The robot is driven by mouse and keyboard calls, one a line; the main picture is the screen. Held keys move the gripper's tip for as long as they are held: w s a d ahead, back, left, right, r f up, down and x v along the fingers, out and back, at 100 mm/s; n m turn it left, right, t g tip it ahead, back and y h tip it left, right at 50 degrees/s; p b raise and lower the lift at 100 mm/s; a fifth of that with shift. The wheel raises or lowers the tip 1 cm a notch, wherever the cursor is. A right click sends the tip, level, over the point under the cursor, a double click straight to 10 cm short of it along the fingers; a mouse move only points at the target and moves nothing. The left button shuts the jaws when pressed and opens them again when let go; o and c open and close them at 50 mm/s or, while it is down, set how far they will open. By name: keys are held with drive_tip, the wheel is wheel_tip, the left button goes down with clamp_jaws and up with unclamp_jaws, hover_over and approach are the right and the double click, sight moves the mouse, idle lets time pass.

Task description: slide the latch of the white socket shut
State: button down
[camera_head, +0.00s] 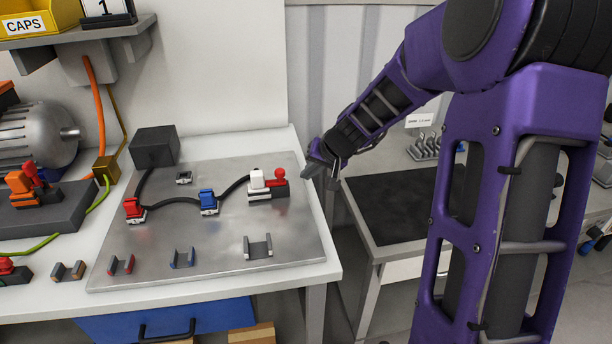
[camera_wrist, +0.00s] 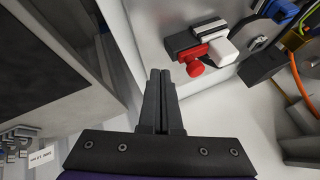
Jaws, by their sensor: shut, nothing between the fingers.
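The white socket (camera_head: 262,197) sits near the right edge of the metal board, with a white plug (camera_head: 257,179) on it and a dark cable running in from the left. Its latch is a red piece with a round knob (camera_head: 279,173), on the right side of the plug. In the wrist view the red knob (camera_wrist: 195,68) stands out beside the white plug (camera_wrist: 222,52). My gripper (camera_head: 314,170) is shut and empty, right of the knob; its fingertips (camera_wrist: 160,73) show left of the knob in the wrist view, apparently apart from it.
The metal board (camera_head: 215,250) also carries a blue plug (camera_head: 208,199), a red plug (camera_head: 133,208) and several empty clips. A dark box (camera_head: 155,147) stands behind. Right of the bench edge is a gap, then a dark-topped table (camera_head: 395,205).

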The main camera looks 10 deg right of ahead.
drive_tip(key=v, duration=0.9)
drive_tip(key=shift+s+r, duration=0.15)
drive_tip(key=shift+r, duration=0.2)
drive_tip(key=shift+d, duration=0.1)
